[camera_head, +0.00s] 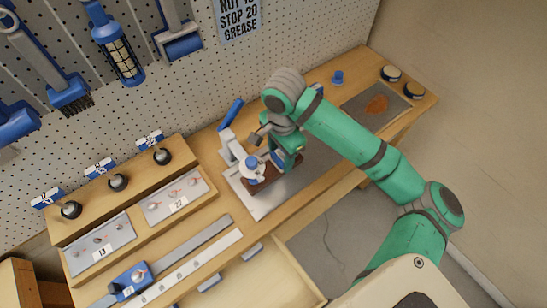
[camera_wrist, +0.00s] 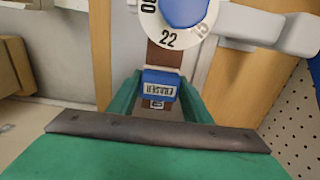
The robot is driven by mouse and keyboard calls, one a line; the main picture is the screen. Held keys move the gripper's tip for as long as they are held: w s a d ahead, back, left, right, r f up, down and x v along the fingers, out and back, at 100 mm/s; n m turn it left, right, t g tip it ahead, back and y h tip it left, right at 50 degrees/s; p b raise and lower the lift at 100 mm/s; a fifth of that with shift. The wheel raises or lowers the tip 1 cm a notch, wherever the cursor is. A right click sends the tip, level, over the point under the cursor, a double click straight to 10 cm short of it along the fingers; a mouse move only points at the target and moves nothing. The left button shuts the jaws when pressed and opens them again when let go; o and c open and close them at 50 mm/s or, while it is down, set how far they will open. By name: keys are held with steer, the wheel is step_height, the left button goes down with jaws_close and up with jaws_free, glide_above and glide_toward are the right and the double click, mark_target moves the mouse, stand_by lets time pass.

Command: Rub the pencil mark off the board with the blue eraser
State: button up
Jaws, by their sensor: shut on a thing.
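My gripper (camera_head: 287,158) is low over the bench beside a small grey-and-blue machine. In the wrist view its green fingers (camera_wrist: 158,95) stand on both sides of the blue eraser (camera_wrist: 160,78), which has a pale label, and are shut on it. A brown strip (camera_wrist: 165,55) runs under the eraser. I cannot make out a pencil mark in either view.
The machine's blue knob and numbered dial (camera_head: 252,167) stand close to the left of my gripper. A grey mat with an orange-brown patch (camera_head: 376,104) and two round tins (camera_head: 391,73) lie at the right. Tools hang on the pegboard. An open drawer (camera_head: 250,280) juts out in front.

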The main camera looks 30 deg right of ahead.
mark_target(271, 169)
steer(key=shift+w+d, duration=0.15)
steer(key=shift+d, duration=0.75)
steer(key=shift+w+d, duration=0.1)
steer(key=shift+d, duration=0.75)
steer(key=shift+a+f, duration=0.1)
steer(key=shift+a, duration=0.05)
steer(key=shift+w+a, duration=0.15)
steer(key=shift+a, duration=0.5)
steer(key=shift+s+a, duration=0.25)
steer(key=shift+a, duration=0.35)
steer(key=shift+s+a, duration=0.25)
steer(key=shift+a, duration=1.55)
steer(key=shift+a+r, duration=0.15)
steer(key=shift+r, duration=0.05)
step_height(271, 169, up, 5)
steer(key=shift+f, duration=0.1)
step_height(271, 169, up, 3)
steer(key=shift+r, duration=0.1)
